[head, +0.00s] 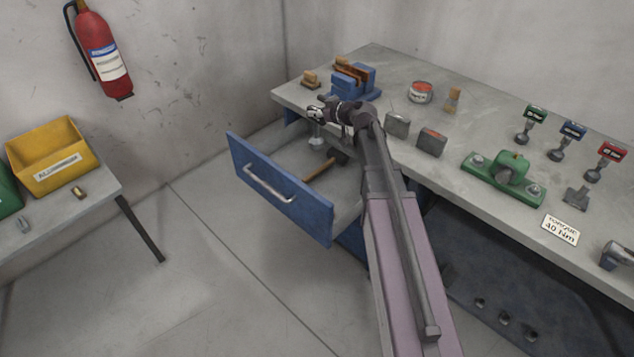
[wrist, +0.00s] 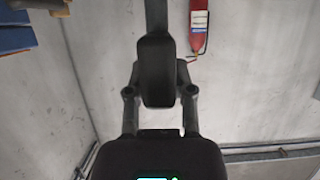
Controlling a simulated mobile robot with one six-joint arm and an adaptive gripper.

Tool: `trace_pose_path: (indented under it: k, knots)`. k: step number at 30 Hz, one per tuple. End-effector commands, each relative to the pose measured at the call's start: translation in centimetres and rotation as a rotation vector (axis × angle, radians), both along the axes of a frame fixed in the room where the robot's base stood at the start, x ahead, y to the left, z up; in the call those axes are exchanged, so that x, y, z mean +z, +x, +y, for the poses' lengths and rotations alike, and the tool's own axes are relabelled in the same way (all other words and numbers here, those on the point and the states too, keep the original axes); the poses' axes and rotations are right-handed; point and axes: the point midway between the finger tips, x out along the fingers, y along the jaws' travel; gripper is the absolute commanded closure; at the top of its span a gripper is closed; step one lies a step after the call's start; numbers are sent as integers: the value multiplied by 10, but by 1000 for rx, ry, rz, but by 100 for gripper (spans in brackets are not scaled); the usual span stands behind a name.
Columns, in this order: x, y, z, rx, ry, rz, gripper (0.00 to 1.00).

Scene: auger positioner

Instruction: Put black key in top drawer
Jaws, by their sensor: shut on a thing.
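My gripper (head: 316,113) is over the far left end of the open top drawer (head: 280,190), near the bench's left edge. In the wrist view my gripper (wrist: 160,95) is shut on a dark, rounded piece with a bar, which looks like the black key (wrist: 157,72). Inside the drawer lies a hammer (head: 320,169) with a wooden handle; my arm hides the drawer's right part.
The bench (head: 400,65) carries a blue vise (head: 354,80), a tin (head: 421,92), two grey blocks, a green fixture (head: 503,178) and several tools. A fire extinguisher (head: 101,50) hangs on the wall. A side table at left holds a yellow bin (head: 52,157). Floor before the drawer is clear.

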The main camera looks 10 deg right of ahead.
Motion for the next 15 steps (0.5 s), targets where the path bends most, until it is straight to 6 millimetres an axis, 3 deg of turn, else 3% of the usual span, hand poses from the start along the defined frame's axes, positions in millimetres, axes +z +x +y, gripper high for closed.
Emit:
trace_pose_path:
  k: [1, 15]
  knots:
    - [-16, 0, 0, 0, 1, 0, 100]
    - [-91, 0, -1, -1, 1, 0, 100]
